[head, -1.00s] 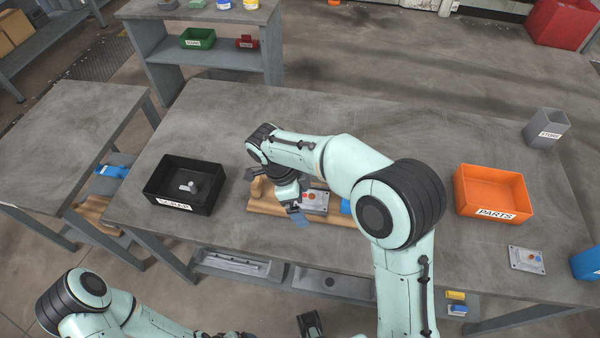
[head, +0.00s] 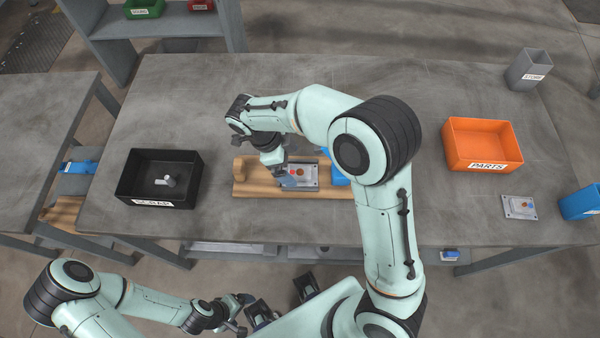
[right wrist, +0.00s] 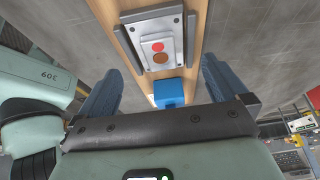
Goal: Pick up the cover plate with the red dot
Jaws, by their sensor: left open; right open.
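A grey metal cover plate (head: 311,176) lies on a wooden board in the middle of the table. In the right wrist view the cover plate (right wrist: 171,26) shows a red dot and a brown-orange dot on its pale raised block. My right gripper (head: 284,177) is open above the plate's left part and partly hides it. My left gripper (head: 281,300) is open and empty in front of the table.
The wooden board (head: 241,184) also carries a blue block (right wrist: 168,92) close to the plate. A black bin (head: 127,185) stands left, an orange PARTS bin (head: 480,136) right. Another small plate (head: 519,208) lies near a blue container (head: 580,203). A grey bin (head: 529,70) stands at the back right.

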